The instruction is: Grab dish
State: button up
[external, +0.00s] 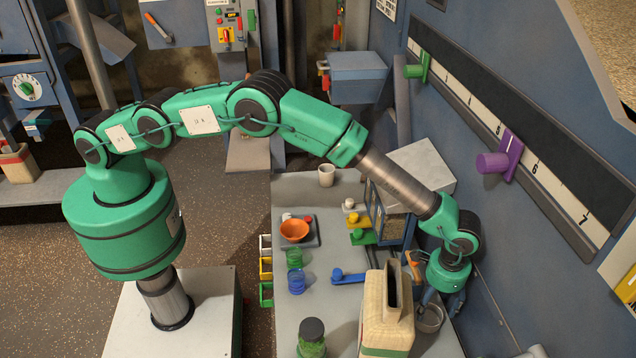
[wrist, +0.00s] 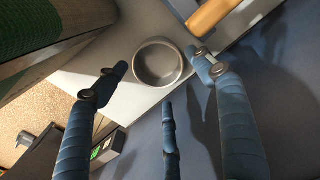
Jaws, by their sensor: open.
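A small round grey dish (wrist: 158,64) sits on the light grey bench near its wall-side edge. In the external view the dish (external: 430,319) is at the lower right, beside the tall tan container. My gripper (wrist: 160,80) is open, with blue fingers spread around the near side of the dish in the wrist view. Nothing is held. In the external view my gripper (external: 441,303) points down just above the dish and partly hides it. I cannot tell whether any finger touches the dish.
The tan container (external: 388,310) stands close left of my gripper, and the blue wall (external: 520,270) is close right. An orange handle (external: 414,268) is just behind. An orange bowl (external: 294,231), a cup (external: 326,175) and a green jar (external: 311,340) stand farther left on the bench.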

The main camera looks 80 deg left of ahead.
aim_at(427, 320)
jog(key=shift+f, duration=0.1)
jog(key=shift+s+f, duration=0.2)
jog(key=shift+f, duration=2.3)
jog(key=c, duration=0.9)
